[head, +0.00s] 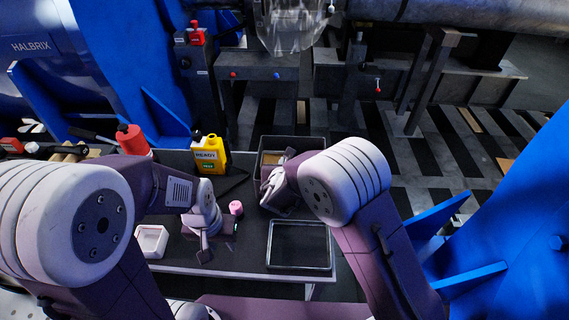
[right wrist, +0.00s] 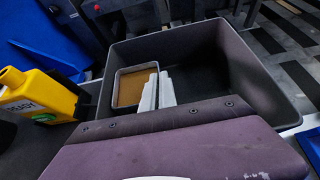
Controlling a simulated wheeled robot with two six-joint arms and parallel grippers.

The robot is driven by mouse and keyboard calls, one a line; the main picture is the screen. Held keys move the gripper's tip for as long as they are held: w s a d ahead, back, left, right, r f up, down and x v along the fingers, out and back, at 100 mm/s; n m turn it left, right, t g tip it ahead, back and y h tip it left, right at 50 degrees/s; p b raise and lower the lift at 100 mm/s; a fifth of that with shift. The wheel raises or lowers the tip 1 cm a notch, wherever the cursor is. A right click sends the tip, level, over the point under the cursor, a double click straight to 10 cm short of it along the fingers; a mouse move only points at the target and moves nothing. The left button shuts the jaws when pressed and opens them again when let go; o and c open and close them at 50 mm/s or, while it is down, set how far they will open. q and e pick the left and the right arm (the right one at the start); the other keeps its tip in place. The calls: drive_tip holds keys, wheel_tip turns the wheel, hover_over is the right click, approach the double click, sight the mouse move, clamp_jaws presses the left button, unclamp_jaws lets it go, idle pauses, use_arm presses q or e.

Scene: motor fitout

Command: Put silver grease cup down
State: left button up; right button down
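The silver grease cup (right wrist: 133,87) looks like a small square metal tin with tan-brown contents. In the right wrist view it is inside the left part of a dark grey bin (right wrist: 262,88). The fingers of my right gripper (right wrist: 157,90) are close together at the tin's right wall, one over the inner side and one outside, seemingly pinching the rim. I cannot tell whether the tin rests on the bin floor. In the head view my right gripper (head: 277,188) reaches over the bin's near left side. My left gripper (head: 204,250) hangs over the table; its finger gap is unclear.
A yellow bottle (head: 209,153) stands left of the bin. A pink-capped item (head: 236,208) is beside my left gripper. A red container (head: 132,140) stands at the back left.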

use_arm(q)
drive_tip(key=shift+f+b, duration=0.55)
drive_tip(key=shift+f, duration=0.15)
use_arm(e)
drive_tip(key=shift+f, duration=0.55)
drive_tip(key=c, duration=1.7)
unclamp_jaws()
